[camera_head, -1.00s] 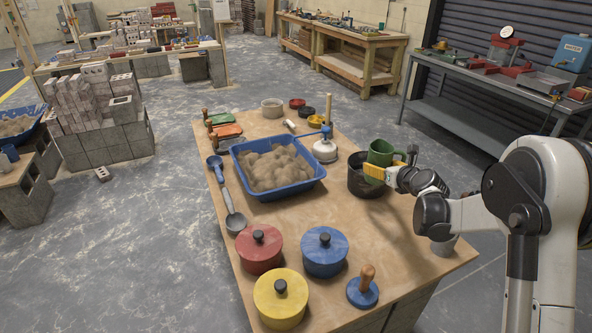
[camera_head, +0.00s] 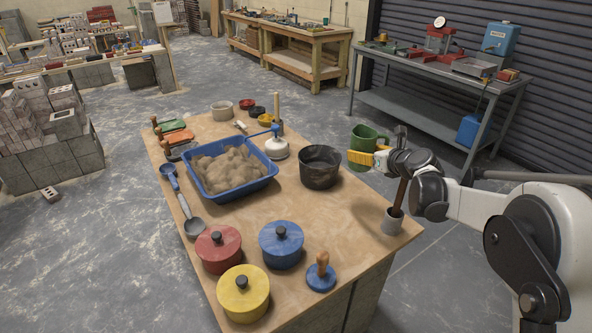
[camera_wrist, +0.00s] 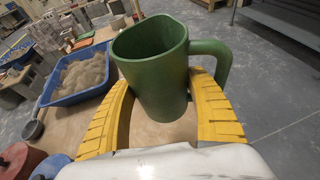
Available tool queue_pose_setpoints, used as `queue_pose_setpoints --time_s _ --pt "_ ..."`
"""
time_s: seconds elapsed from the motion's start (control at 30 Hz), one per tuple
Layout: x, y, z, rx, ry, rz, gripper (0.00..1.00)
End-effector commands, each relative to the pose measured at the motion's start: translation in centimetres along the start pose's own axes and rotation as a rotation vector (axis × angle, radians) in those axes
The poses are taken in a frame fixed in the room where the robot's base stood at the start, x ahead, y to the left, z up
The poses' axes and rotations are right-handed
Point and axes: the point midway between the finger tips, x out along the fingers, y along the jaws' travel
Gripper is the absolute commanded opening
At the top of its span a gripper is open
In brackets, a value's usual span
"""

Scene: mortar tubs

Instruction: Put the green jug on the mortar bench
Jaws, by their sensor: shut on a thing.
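The green jug (camera_head: 366,139) is held in the air by my gripper (camera_head: 364,158), at the right side of the wooden bench (camera_head: 335,222). In the wrist view the jug (camera_wrist: 155,75) stands nearly upright between my gripper's two yellow fingers (camera_wrist: 158,88). They are shut on its body, and its handle points right. The jug looks empty. In the head view it appears against the floor just past the bench's right edge; whether any of it is over the bench top I cannot tell.
A black bucket (camera_head: 320,167) stands on the bench left of the jug. A blue tub (camera_head: 235,190) of mortar, lidded pots in red (camera_head: 218,252), blue (camera_head: 281,246) and yellow (camera_head: 243,295), and a grey cup (camera_head: 393,222) also stand there. Bare wood shows around the bench's middle.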

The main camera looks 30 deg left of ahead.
Motion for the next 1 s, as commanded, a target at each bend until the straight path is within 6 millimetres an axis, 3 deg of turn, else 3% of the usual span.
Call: queue_pose_setpoints --time_s 0.5,0.77,1.0 --pt "4.8 0.2 -11.0 -0.003 0.0 0.006 0.28" --pt "5.5 0.2 -12.7 -0.003 0.0 0.005 0.28" --pt "6.8 0.2 -16.1 -0.003 0.0 0.005 0.28"
